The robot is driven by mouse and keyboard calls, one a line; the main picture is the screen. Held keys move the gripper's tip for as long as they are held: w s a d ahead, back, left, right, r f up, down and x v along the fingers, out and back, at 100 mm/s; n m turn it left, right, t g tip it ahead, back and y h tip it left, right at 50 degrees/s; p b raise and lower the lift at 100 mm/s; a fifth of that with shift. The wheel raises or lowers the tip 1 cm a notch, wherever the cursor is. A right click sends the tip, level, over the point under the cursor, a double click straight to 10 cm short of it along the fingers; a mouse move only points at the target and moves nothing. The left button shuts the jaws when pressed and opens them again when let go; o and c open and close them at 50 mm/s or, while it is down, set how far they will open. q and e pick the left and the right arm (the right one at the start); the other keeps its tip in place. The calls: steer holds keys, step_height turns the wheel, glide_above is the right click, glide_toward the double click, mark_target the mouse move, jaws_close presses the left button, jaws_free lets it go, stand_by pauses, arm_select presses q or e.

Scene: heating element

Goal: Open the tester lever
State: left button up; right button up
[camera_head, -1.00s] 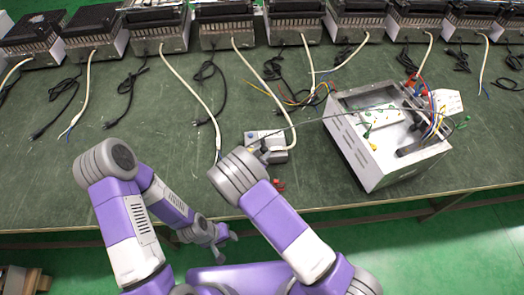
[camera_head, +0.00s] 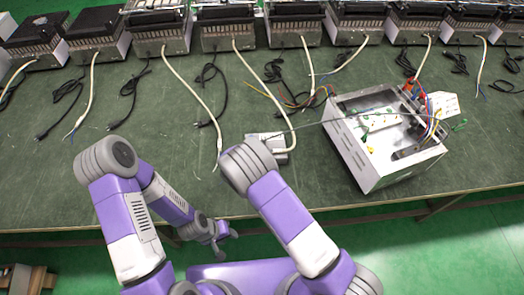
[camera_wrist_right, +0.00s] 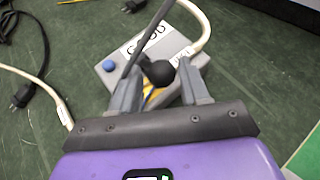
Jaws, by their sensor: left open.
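The tester is a grey box with a blue button (camera_wrist_right: 109,65) and a white label, on the green table. In the head view the tester (camera_head: 280,147) is partly hidden by my right wrist. A black ball knob (camera_wrist_right: 158,72) stands above it in the right wrist view. My right gripper (camera_wrist_right: 160,92) is open, with one finger on each side of the knob and visible gaps; its fingers are hidden in the head view. My left gripper (camera_head: 222,238) is open and empty, low in front of the table's front edge.
An open white metal case (camera_head: 365,165) with wires stands right of the tester. A thin dark rod (camera_head: 340,120) reaches across towards it. Several heater units (camera_head: 160,35) line the back, with white and black cables on the table. The table's left front is clear.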

steer(key=shift+o, duration=1)
steer(key=p+v, duration=0.1)
steer(key=v, duration=0.6)
steer(key=shift+s+a, duration=0.2)
steer(key=shift+r, duration=0.15)
